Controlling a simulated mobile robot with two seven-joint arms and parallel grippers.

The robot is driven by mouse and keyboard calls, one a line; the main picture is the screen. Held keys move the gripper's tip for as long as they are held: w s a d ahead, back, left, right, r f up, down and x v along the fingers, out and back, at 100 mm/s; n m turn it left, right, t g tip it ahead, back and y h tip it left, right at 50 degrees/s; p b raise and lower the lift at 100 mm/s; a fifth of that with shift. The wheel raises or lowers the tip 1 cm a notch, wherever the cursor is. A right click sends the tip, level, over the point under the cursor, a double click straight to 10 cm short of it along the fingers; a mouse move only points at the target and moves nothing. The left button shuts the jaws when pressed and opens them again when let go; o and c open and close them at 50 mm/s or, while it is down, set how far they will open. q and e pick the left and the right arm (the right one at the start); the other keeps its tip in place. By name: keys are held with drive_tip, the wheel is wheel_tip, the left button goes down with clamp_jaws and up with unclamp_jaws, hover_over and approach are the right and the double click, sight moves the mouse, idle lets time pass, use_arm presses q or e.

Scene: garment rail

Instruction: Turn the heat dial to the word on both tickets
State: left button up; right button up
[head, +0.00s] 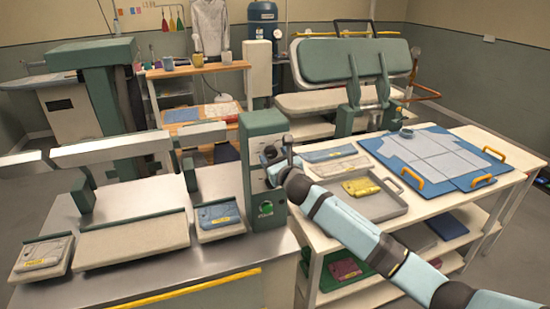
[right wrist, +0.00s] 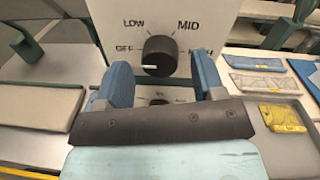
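The heat dial (right wrist: 160,56) is a black round knob on a pale panel, with OFF, LOW, MID and a partly hidden HIGH around it. A short white mark shows low on its left part. My right gripper (right wrist: 162,82) is open, its blue fingers apart below and to either side of the knob, holding nothing. In the head view it (head: 271,160) is at the right face of the green control post (head: 251,150). Yellow tickets show on a folded grey garment (head: 42,252) and a folded blue garment (head: 218,213); their words are too small to read. My left gripper is not in view.
A second, smaller dial (right wrist: 158,101) sits below, partly hidden by my gripper. A grey tray (head: 392,212) with a folded yellow garment (head: 360,187) and a blue board (head: 440,152) lie on the white table. A pale ironing pad (head: 132,240) is left of the post.

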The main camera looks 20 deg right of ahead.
drive_tip(key=c, duration=0.7)
drive_tip(key=shift+c, duration=0.9)
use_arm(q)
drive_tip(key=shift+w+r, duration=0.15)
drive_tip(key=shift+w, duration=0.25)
